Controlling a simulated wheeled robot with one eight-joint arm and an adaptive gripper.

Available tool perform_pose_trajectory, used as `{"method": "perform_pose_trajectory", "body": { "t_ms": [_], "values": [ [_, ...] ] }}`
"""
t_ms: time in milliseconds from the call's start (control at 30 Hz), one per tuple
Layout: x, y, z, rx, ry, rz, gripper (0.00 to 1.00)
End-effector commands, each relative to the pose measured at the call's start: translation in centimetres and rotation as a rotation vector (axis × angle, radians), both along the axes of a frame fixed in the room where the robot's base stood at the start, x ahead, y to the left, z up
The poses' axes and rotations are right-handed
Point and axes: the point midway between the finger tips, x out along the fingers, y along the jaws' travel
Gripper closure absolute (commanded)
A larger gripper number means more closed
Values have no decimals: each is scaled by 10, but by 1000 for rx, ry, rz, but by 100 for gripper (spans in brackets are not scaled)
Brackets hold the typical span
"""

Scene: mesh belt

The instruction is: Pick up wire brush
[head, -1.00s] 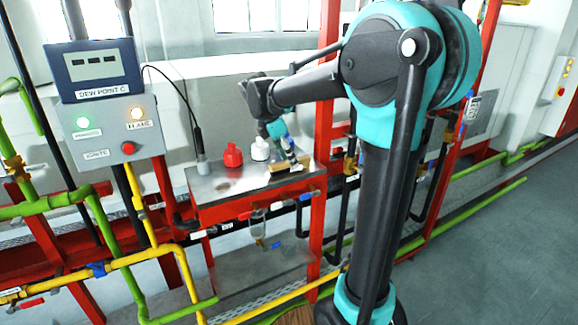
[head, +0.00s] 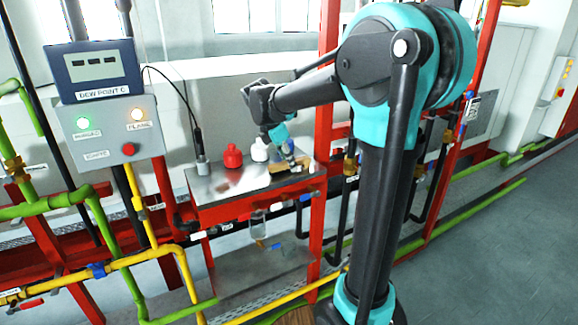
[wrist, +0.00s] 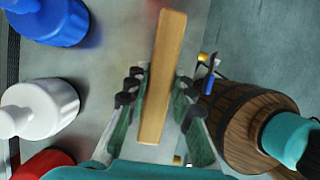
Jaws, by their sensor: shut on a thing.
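The wire brush shows as a long tan wooden block (wrist: 160,85) in the wrist view, running lengthwise between my fingers. My gripper (wrist: 162,88) is shut on it, with a finger on each side. In the head view the brush (head: 283,167) is at the right end of the metal table top, under my gripper (head: 296,160). Its bristles cannot be made out. I cannot tell whether it touches the table or is slightly above it.
A red bottle (head: 232,156) and a white bottle (head: 259,150) stand left of the brush on the table (head: 205,188). A blue bottle (wrist: 55,22) shows in the wrist view. A control box (head: 110,130) and green and yellow pipes are at the left.

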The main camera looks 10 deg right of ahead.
Motion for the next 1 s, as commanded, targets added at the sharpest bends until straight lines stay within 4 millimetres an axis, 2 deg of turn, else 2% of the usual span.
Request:
{"method": "perform_pose_trajectory", "body": {
  "t_ms": [167,367,467,800,1000],
  "values": [
    [0,0,2,0,0,0,100],
    [0,0,19,0,0,0,100],
    [0,0,39,0,0,0,100],
    [0,0,134,0,0,0,100],
    [0,0,175,0,0,0,100]
  ]
}}
